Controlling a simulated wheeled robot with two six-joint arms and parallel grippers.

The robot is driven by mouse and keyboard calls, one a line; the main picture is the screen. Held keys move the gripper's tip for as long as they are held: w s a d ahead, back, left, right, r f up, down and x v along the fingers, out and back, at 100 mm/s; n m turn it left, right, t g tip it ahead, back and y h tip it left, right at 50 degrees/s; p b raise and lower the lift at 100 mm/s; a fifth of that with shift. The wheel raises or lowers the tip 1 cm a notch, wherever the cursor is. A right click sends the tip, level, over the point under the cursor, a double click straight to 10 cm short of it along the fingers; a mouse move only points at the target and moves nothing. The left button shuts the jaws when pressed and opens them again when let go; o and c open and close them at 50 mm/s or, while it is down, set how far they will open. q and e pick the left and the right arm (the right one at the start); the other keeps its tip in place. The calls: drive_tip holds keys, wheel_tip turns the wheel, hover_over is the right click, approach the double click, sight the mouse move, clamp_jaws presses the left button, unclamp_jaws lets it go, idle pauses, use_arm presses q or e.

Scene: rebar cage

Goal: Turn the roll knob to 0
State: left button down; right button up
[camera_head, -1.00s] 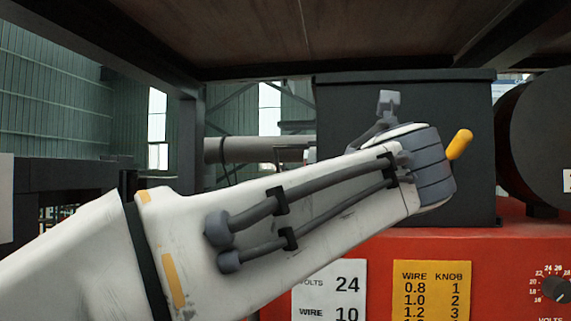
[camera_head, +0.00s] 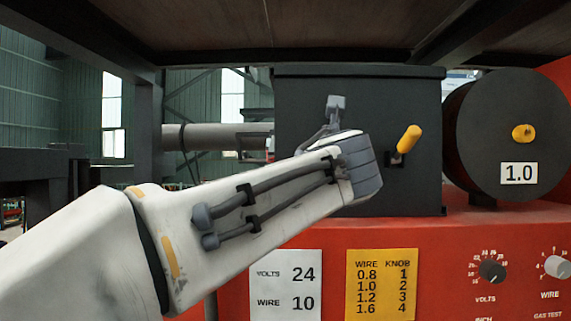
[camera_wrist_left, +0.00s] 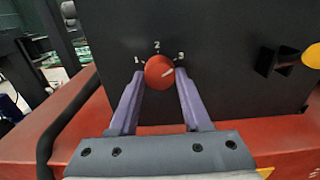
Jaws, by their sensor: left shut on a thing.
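The red roll knob (camera_wrist_left: 159,71) is on the dark face of the black box, ringed by the marks 1, 2 and 3 in the left wrist view. Its white line points up and right, toward the 3 side. No 0 mark shows. My left gripper (camera_wrist_left: 160,80) has one finger on each side of the knob and is shut on it. In the head view my left wrist stands before the black box (camera_head: 410,90), hiding the knob and the fingers. My right gripper is not in view.
A yellow lever (camera_head: 409,138) sticks out of the box just right of my wrist. A dark spool (camera_head: 500,110) labelled 1.0 stands further right. The red machine front (camera_head: 450,235) carries a white card (camera_head: 285,287), a yellow chart (camera_head: 381,284) and dials. A dark shelf hangs overhead.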

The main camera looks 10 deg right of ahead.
use_arm(q)
drive_tip(key=n+b, duration=0.7)
drive_tip(key=n, duration=2.8)
drive_tip(key=shift+n+b, duration=0.3)
drive_tip(key=shift+n, duration=0.1)
idle(0.4)
